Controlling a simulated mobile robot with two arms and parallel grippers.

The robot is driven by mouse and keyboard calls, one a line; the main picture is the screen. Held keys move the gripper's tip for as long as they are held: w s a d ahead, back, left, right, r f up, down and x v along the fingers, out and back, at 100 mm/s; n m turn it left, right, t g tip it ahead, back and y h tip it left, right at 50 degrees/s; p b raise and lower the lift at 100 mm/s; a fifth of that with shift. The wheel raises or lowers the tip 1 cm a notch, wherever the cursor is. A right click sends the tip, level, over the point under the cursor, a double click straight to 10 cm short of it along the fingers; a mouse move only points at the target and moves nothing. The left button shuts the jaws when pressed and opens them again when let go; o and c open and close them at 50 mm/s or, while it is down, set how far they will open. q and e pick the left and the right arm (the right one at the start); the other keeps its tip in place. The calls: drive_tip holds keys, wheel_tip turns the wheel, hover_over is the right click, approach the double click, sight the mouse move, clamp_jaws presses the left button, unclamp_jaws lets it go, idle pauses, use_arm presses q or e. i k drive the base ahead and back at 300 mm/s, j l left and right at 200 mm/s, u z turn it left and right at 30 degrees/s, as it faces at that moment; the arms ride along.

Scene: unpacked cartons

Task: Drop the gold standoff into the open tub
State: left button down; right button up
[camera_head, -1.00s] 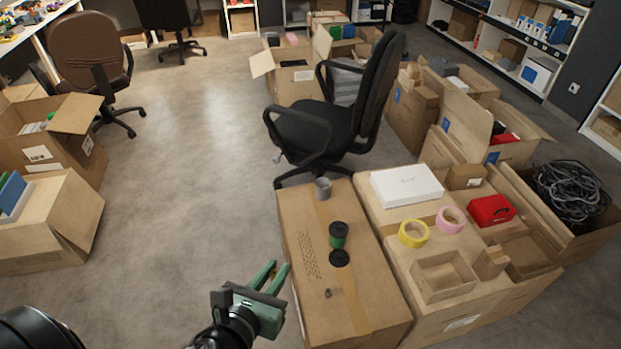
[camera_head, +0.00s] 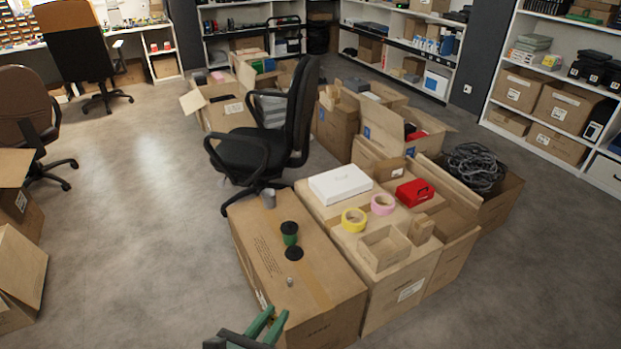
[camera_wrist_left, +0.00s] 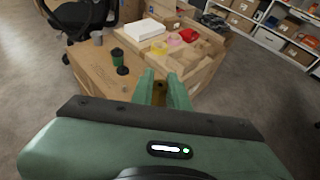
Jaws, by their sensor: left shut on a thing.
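The left gripper (camera_head: 270,322) comes in at the bottom of the head view, in front of the long carton. In the left wrist view its green fingers (camera_wrist_left: 161,85) are shut on a small gold-brown piece, the gold standoff (camera_wrist_left: 159,93), mostly hidden between them. A green tub with a dark top (camera_head: 289,238) stands upright on the carton, beyond the gripper; it also shows in the left wrist view (camera_wrist_left: 117,57). I cannot see into it. A flat black disc, like a lid (camera_head: 294,254), lies beside it. My right gripper is not in view.
On the long carton (camera_head: 320,310) stand a grey cup (camera_head: 269,198) and a small grey piece (camera_head: 291,281). The neighbouring cartons carry a white box (camera_head: 340,184), yellow tape (camera_head: 354,219), pink tape (camera_head: 382,204) and a red box (camera_head: 414,192). An office chair (camera_head: 255,150) stands behind.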

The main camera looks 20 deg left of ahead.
sight(266, 204)
drive_tip(key=j+z, duration=0.15)
drive_tip(key=z, duration=0.3)
drive_tip(key=i+j+z, duration=0.1)
drive_tip(key=z, duration=0.4)
drive_tip(key=j+z, duration=0.3)
drive_tip(key=z, duration=0.15)
drive_tip(key=j+z, duration=0.15)
drive_tip(key=z, duration=0.35)
drive_tip(key=k+j, duration=0.2)
drive_tip(key=j, duration=0.35)
drive_tip(key=k+j, duration=0.2)
drive_tip(key=j, duration=0.35)
drive_tip(key=k+j, duration=0.2)
drive_tip(key=j, duration=0.4)
drive_tip(key=k+j, duration=0.2)
drive_tip(key=j, duration=0.35)
drive_tip(key=k+j, duration=0.2)
drive_tip(key=j, duration=0.35)
drive_tip(key=k+j, duration=0.2)
drive_tip(key=j, duration=0.35)
drive_tip(key=k+j, duration=0.2)
drive_tip(key=j, duration=0.35)
drive_tip(key=k+j, duration=0.2)
drive_tip(key=j, duration=0.4)
